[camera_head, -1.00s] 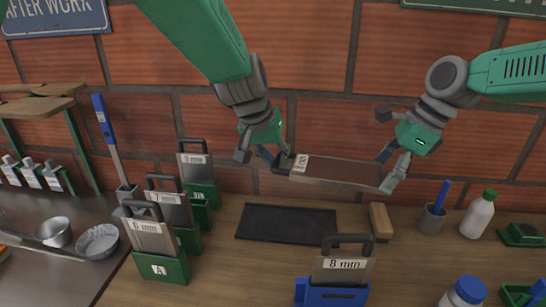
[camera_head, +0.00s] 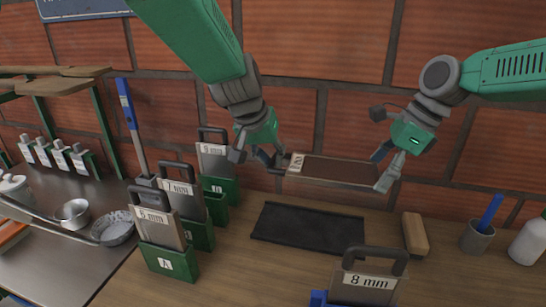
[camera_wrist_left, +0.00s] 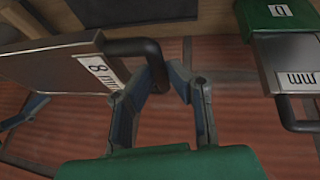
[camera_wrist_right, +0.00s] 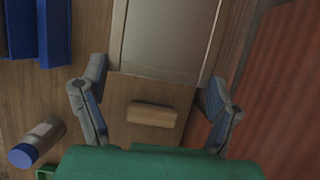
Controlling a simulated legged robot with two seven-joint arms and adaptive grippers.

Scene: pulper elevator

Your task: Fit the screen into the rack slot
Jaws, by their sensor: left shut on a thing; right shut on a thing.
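The held screen (camera_head: 333,172) is a flat plate above the back of the bench, roughly level. In the left wrist view the held screen (camera_wrist_left: 50,68) shows an "8 mm" label and a black handle (camera_wrist_left: 150,62). My left gripper (camera_head: 260,158) is shut on that handle. My right gripper (camera_head: 384,168) is shut on the screen's other end, its fingers at both edges in the right wrist view. Green rack slots stand at left: front slot A (camera_head: 165,263) with a 6 mm screen (camera_head: 158,222), a 7 mm one (camera_head: 183,195) behind, and a rear slot (camera_head: 222,192) with another screen (camera_head: 214,158). A green part between is mostly hidden.
A dark mat (camera_head: 308,226) lies below the held screen. Another 8 mm screen (camera_head: 365,285) stands in a blue holder (camera_head: 320,299) at the front. A wooden block (camera_head: 415,234), a cup (camera_head: 477,238) and a bottle (camera_head: 529,242) stand right. Metal bowls (camera_head: 112,228) are left.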

